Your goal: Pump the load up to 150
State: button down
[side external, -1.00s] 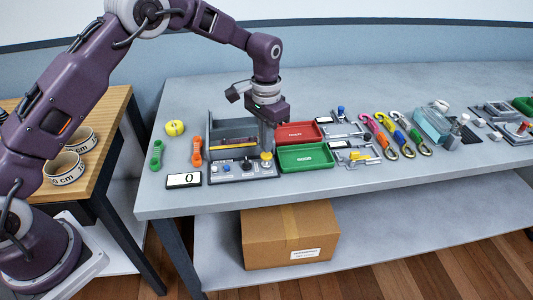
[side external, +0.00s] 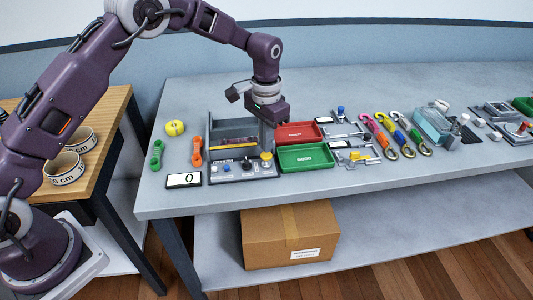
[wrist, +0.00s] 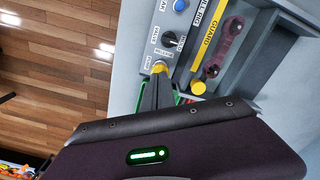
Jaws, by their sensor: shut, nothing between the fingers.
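The test rig (side external: 214,129) is a grey box with an open bay and a yellow guard bar (side external: 232,145). Its front panel holds a blue button (side external: 227,168), a black knob (side external: 247,165) and a yellow-topped pump knob (side external: 266,156). The display (side external: 184,180) reads 0. My gripper (wrist: 159,82) is shut and empty. In the wrist view its fingertips are right by the yellow pump knob (wrist: 158,67); I cannot tell whether they touch. In the side view my gripper hangs over the rig's right end and its fingertips are hidden.
A red tray (side external: 297,133) and a green tray (side external: 305,157) stand right of the rig. Several coloured hooks (side external: 393,134) lie farther right. A yellow roll (side external: 174,127), green (side external: 156,155) and orange (side external: 196,151) pieces lie left. The table front is clear.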

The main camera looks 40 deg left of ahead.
dwell(0.4)
jog(key=shift+f, duration=1.55)
jog(key=shift+r, duration=0.95)
dwell(0.5)
jog(key=shift+f, duration=0.95)
jog(key=shift+r, duration=0.95)
